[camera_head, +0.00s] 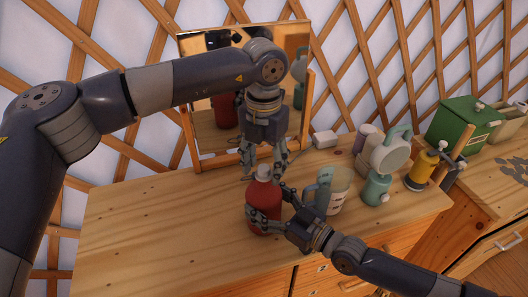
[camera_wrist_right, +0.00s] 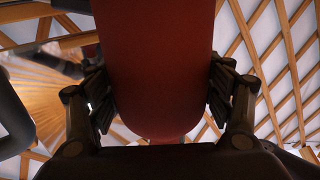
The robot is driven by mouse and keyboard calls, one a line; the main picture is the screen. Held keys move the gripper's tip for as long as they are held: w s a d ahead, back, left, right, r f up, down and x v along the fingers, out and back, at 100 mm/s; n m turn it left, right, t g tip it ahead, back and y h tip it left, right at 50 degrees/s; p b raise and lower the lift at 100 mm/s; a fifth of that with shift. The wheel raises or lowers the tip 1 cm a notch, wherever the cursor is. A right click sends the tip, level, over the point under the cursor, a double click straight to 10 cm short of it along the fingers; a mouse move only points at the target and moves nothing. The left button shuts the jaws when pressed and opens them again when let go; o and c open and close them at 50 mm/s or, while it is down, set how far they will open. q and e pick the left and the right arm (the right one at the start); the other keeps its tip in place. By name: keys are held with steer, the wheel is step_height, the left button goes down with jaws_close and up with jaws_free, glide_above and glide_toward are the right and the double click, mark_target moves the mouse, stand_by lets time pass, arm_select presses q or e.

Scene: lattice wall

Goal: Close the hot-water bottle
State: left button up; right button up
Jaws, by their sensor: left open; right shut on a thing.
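The red hot-water bottle (camera_head: 262,198) stands upright on the wooden dresser top, with a pale piece (camera_head: 264,171) at its top. My right gripper (camera_head: 268,206) is shut on its body from the front right. In the right wrist view the red body (camera_wrist_right: 155,65) fills the middle, with a finger of the right gripper (camera_wrist_right: 160,95) on each side. My left gripper (camera_head: 264,168) points down over the bottle, open, its fingertips on either side of the pale top. I cannot tell whether they touch it, or whether the pale piece is a separate cap.
A mirror (camera_head: 307,100) stands behind, reflecting the bottle. To the right are a pale mug (camera_head: 339,190), a teal-and-white item (camera_head: 378,188) and a yellow bottle (camera_head: 422,169). A green box (camera_head: 465,124) is farther right. The dresser top (camera_head: 150,225) is clear on the left.

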arm_select(q)
steer(key=shift+f, duration=0.2)
steer(key=c, duration=1.1)
steer(key=m, duration=0.5)
steer(key=o, duration=1.1)
steer(key=shift+o, duration=0.2)
steer(key=shift+r, duration=2.25)
steer(key=shift+r, duration=0.1)
steer(key=shift+c, duration=0.2)
